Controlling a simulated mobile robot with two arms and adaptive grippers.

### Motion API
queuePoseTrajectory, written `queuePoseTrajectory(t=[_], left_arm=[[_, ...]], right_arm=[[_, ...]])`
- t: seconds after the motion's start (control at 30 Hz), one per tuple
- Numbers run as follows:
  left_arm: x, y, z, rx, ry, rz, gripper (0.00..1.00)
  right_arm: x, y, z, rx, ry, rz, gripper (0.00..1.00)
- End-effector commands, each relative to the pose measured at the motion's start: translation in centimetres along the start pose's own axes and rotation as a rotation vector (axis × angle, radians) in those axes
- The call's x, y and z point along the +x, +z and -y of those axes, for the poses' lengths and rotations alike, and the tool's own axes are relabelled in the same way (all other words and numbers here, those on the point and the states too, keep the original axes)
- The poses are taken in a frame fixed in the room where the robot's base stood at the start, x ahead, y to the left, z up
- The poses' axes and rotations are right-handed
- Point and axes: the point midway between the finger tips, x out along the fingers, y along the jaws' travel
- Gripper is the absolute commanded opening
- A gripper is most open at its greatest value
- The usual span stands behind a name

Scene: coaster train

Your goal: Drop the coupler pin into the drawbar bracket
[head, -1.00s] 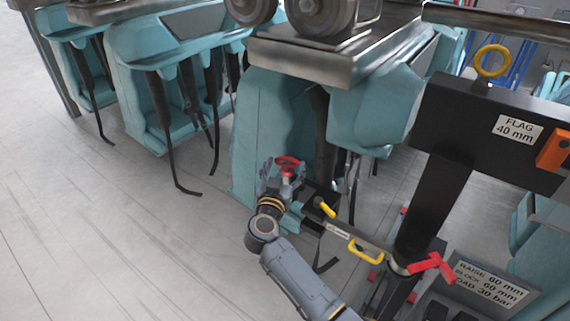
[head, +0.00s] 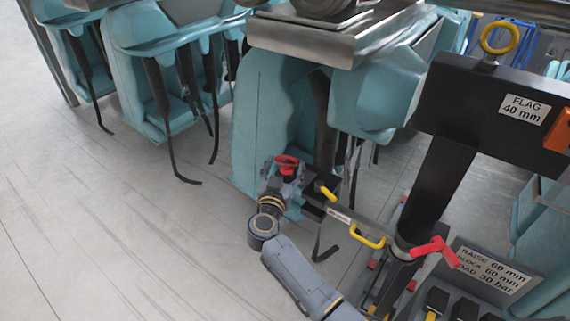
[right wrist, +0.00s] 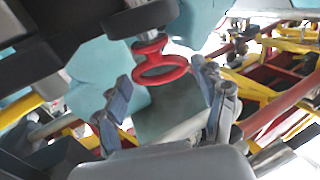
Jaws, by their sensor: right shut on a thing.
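The coupler pin shows its red ring handle (head: 287,162) at the right gripper, in front of a teal seat. A dark plate (head: 323,186), likely the drawbar bracket, is just right of the gripper. I cannot tell whether the pin is in its hole. My left gripper is not in view.
A labelled bar with a yellow handle (head: 367,238) runs from the dark plate to a black post (head: 440,185) with a red lever (head: 433,252). Teal coaster seats (head: 265,130) with hanging straps stand behind. The floor (head: 100,240) at left is clear.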

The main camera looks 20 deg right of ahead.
Motion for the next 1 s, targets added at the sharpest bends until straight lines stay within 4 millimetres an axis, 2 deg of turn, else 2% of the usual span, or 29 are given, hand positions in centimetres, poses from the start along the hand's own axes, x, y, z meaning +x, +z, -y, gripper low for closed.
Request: queuePoseTrajectory(t=[0.4, 0.43, 0.53, 0.87, 1.0], left_arm=[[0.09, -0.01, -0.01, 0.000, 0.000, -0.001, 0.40], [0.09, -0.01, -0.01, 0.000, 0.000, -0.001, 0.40], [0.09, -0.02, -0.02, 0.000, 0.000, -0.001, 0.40], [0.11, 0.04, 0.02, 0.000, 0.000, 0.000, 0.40], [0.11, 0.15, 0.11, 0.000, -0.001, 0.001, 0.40]], right_arm=[[0.02, 0.08, 0.04, 0.000, -0.001, -0.003, 0.23], [0.02, 0.08, 0.04, 0.000, -0.001, -0.003, 0.74], [0.01, 0.09, 0.04, 0.000, -0.001, -0.003, 0.95], [-0.03, 0.37, 0.00, -0.001, 0.000, 0.002, 0.97], [-0.64, 0.35, 0.05, 0.000, -0.001, 0.001, 0.97]])
